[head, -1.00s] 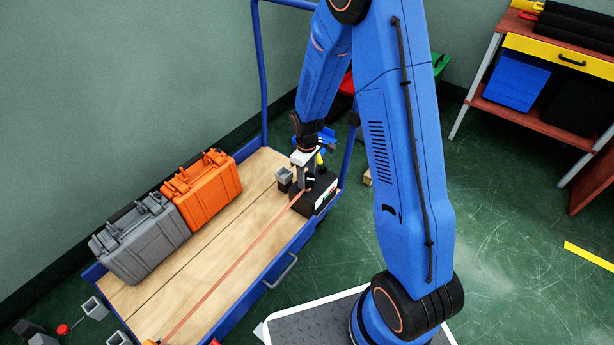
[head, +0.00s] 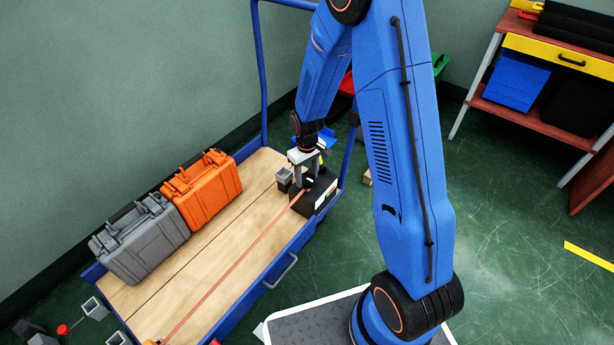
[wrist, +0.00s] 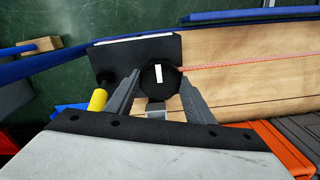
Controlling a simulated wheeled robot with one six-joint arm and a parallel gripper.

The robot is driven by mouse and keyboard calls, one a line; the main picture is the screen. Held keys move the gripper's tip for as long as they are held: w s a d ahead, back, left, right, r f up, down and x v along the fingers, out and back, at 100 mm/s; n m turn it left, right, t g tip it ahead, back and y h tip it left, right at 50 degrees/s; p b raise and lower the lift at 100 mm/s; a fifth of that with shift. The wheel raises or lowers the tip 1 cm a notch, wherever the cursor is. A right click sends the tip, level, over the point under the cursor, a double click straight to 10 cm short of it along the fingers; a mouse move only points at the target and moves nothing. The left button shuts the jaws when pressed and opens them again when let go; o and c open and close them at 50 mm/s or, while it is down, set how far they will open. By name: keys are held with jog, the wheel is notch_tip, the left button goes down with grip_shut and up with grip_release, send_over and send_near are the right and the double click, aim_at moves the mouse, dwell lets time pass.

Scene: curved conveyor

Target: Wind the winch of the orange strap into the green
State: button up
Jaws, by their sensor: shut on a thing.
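The orange strap (head: 235,265) runs along the wooden deck of a blue trolley, from the front end to a black winch box (head: 322,190) at the far end. In the wrist view the strap (wrist: 240,66) reaches the winch from the right. A round black knob with a white bar mark (wrist: 158,76) sits on the winch. My gripper (head: 304,178) points down over the winch, and its fingers are shut on the knob from both sides. A yellow-ended handle (wrist: 98,100) is beside it. The green zone is not distinguishable in either view.
An orange case (head: 202,188) and a grey case (head: 140,240) stand on the trolley's left side. A small grey square tube (head: 284,178) is beside the winch. The blue trolley handle frame (head: 262,80) rises behind. A workbench (head: 545,60) stands at the right.

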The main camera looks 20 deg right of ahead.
aim_at(307, 178)
jog(key=o, duration=1.1)
jog(key=shift+c, duration=0.2)
jog(key=shift+r, duration=0.15)
notch_tip(307, 178, up, 17)
jog(key=shift+r, duration=0.1)
